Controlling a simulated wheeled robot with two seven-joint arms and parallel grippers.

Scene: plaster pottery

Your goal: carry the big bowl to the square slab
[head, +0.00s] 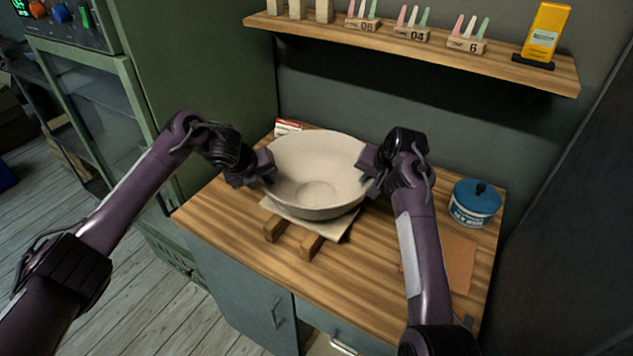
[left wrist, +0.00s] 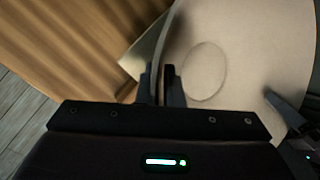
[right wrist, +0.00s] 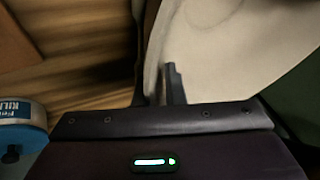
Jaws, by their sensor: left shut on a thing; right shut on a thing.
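The big bowl (head: 318,160) is cream-coloured and wide, and sits upright over the square slab (head: 341,228) on the wooden counter. Whether its base touches the slab is hidden. My left gripper (head: 268,165) is shut on the bowl's left rim; the left wrist view shows its fingers (left wrist: 160,85) on either side of the wall. My right gripper (head: 368,168) is shut on the right rim; the right wrist view shows its fingers (right wrist: 158,85) at the wall. The slab is pale and mostly hidden under the bowl. It rests on two wooden bars (head: 312,246).
A blue lidded tin (head: 475,203) stands at the counter's right. A flat brown board (head: 459,262) lies in front of it. A small red-and-white box (head: 288,127) stands behind the bowl. A shelf (head: 420,52) hangs above the back. The counter's front middle is clear.

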